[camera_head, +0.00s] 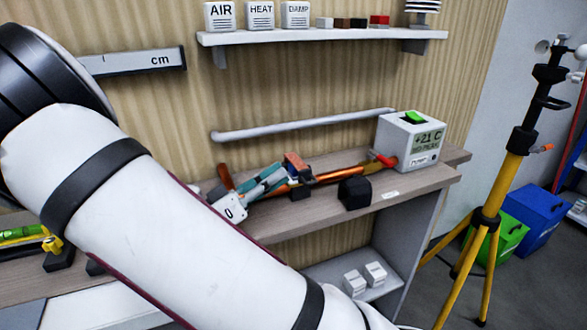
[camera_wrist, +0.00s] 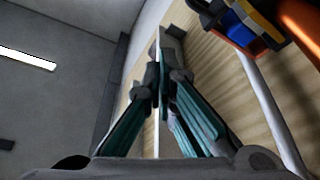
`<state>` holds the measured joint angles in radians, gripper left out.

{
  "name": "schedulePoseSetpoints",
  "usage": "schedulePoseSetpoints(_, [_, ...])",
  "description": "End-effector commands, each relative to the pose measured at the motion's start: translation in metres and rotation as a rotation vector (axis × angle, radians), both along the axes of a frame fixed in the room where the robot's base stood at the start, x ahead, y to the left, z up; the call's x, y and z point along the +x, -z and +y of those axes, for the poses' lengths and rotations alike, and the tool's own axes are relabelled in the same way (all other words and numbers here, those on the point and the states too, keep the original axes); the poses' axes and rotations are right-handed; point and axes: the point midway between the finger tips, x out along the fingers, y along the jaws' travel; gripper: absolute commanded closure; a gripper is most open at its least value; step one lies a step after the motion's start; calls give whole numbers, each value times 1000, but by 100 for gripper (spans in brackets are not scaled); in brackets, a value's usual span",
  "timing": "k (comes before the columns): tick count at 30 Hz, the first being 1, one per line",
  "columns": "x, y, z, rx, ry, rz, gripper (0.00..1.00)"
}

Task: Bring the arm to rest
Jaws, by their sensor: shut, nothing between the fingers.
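My gripper (camera_head: 280,172) shows in the head view as teal fingers above the back of the bench, partly behind my own white arm. In the wrist view its teal fingers (camera_wrist: 161,78) converge and the dark tips are together, with nothing held between them. My arm crosses the head view from upper left to lower right and hides part of the bench. Whether the fingers touch the orange and dark objects near them cannot be told.
The wooden bench (camera_head: 320,218) holds an orange rod (camera_head: 335,175), a black block (camera_head: 354,191) and a white meter box (camera_head: 408,140). A wall shelf (camera_head: 320,36) with labelled blocks is above. A yellow tripod (camera_head: 500,185) and a blue bin (camera_head: 537,215) stand right.

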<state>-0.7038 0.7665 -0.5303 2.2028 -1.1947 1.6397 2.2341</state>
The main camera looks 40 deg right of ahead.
Motion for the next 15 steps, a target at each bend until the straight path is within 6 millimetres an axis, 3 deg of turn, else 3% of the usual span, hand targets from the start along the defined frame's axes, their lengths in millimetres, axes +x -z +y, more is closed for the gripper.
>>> schedulePoseSetpoints(6, [6, 0, 48, 0, -4, -1, 100])
schedulePoseSetpoints(15, [8, 0, 84, 0, -1, 0, 100])
